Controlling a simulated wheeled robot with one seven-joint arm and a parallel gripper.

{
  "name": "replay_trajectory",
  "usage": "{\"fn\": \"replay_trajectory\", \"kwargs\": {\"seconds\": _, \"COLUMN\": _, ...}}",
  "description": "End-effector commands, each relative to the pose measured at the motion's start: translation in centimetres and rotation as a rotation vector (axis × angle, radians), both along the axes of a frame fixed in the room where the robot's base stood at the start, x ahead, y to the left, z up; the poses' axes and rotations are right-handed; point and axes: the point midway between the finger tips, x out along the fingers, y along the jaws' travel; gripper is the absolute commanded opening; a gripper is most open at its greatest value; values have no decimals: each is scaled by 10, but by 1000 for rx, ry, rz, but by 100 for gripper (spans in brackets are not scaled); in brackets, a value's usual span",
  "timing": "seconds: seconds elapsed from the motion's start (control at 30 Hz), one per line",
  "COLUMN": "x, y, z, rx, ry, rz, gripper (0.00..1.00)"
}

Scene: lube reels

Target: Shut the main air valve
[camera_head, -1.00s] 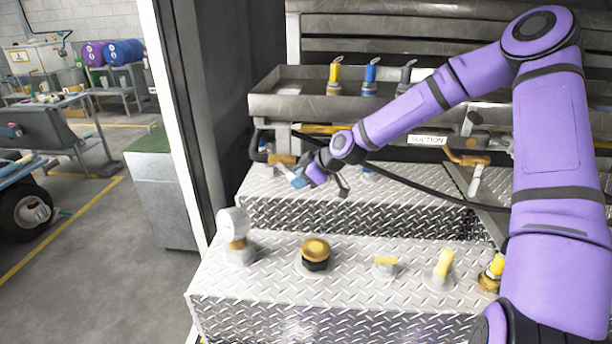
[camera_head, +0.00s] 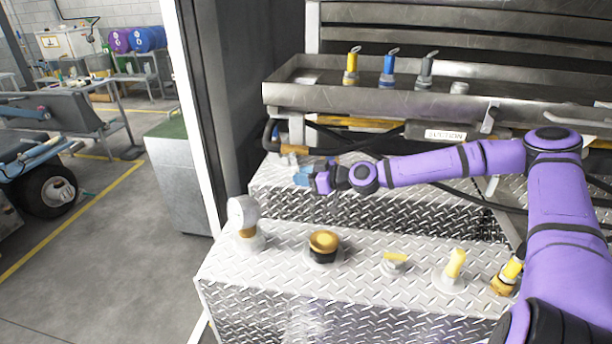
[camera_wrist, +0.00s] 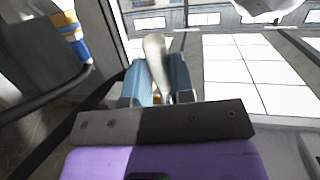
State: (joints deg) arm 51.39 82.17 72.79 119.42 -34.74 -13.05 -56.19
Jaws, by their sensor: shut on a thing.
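A pale, rounded lever handle (camera_wrist: 155,55) stands between the blue fingers of my gripper (camera_wrist: 158,88) in the wrist view. The fingers are shut on it. I cannot tell from its look alone whether this is the main air valve. In the head view my gripper (camera_head: 303,176) is at the back left of the diamond-plate deck, below the front left corner of the steel tray. The handle is mostly hidden by the gripper there. A brass-coloured fitting (camera_head: 294,150) shows just above the gripper.
The steel tray (camera_head: 380,98) holds yellow, blue and grey nozzles. Black hoses run behind my forearm. A door post (camera_head: 202,120) stands left.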

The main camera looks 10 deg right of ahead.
Motion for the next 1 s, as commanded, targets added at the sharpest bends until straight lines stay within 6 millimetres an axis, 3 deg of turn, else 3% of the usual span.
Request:
{"fn": "replay_trajectory", "kwargs": {"seconds": 0.43, "x": 5, "y": 8, "z": -4, "rx": 153, "ry": -61, "rz": -3, "gripper": 0}}
{"fn": "replay_trajectory", "kwargs": {"seconds": 1.0, "x": 6, "y": 12, "z": -5, "rx": 201, "ry": -82, "rz": -2, "gripper": 0}}
